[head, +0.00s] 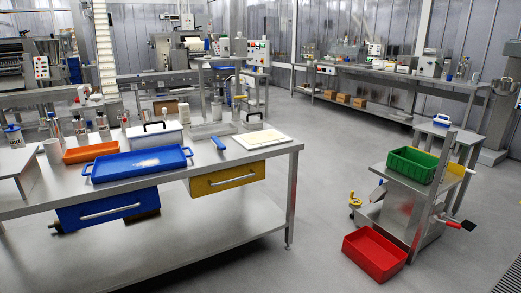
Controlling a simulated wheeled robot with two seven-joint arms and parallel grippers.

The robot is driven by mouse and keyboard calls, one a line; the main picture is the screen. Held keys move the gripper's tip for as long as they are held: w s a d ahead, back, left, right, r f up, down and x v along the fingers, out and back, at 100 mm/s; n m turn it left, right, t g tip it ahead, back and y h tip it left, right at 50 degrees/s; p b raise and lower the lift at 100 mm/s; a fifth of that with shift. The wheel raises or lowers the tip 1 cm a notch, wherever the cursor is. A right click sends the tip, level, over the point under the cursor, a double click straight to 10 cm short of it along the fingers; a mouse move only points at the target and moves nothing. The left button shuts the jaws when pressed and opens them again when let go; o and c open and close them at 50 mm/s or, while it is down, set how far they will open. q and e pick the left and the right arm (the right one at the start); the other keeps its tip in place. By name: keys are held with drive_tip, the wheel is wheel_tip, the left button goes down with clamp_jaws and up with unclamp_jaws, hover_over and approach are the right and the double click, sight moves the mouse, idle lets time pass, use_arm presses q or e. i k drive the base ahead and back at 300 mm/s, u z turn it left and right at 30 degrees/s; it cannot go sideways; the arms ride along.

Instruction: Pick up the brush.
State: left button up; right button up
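No brush can be made out for certain. A small red-ended tool with a dark handle (461,225) sticks out from the right side of the steel cart (425,225); it may be a brush, but it is too small to tell. A small blue piece (218,143) lies on the steel table (225,160), just right of the blue tray (105,172); what it is cannot be told. Neither of my grippers shows in the head view.
The table holds an orange bin (90,152), a white case (154,136) and a pale board (262,139). Blue and yellow drawers (228,179) hang below. A green bin (412,165) sits on the cart. A red bin (374,255) is on the floor; floor between is clear.

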sight(217, 144)
drive_tip(key=z, duration=0.5)
drive_tip(key=i, duration=1.4)
drive_tip(key=u, duration=0.3)
drive_tip(key=i, duration=1.05)
drive_tip(key=u, duration=0.9)
